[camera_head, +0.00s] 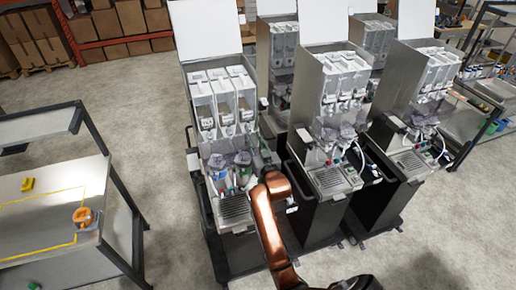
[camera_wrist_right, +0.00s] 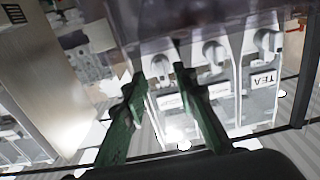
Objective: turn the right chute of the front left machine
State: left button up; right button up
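The front left machine (camera_head: 186,92) is a grey cabinet with a raised lid and three white canisters side by side. The right chute (camera_head: 248,116) is the small white spout low on the right canister. My right gripper (camera_head: 263,158) is at the machine's right side, just below the chutes, partly hidden by my copper arm. In the wrist view, which looks upside down, the open green fingers of the gripper (camera_wrist_right: 159,72) stand either side of the leftmost white chute (camera_wrist_right: 160,66). Whether they touch it I cannot tell. My left gripper is out of view.
Another dispenser (camera_head: 309,82) stands close on the right, leaving a narrow gap for my arm. Clear mixing bowls (camera_head: 216,161) sit below the chutes, above a drip tray (camera_head: 233,207). A table (camera_head: 100,180) is at the left, with open floor between.

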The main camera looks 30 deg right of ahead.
jog(key=v, duration=0.6)
jog(key=shift+s, duration=0.4)
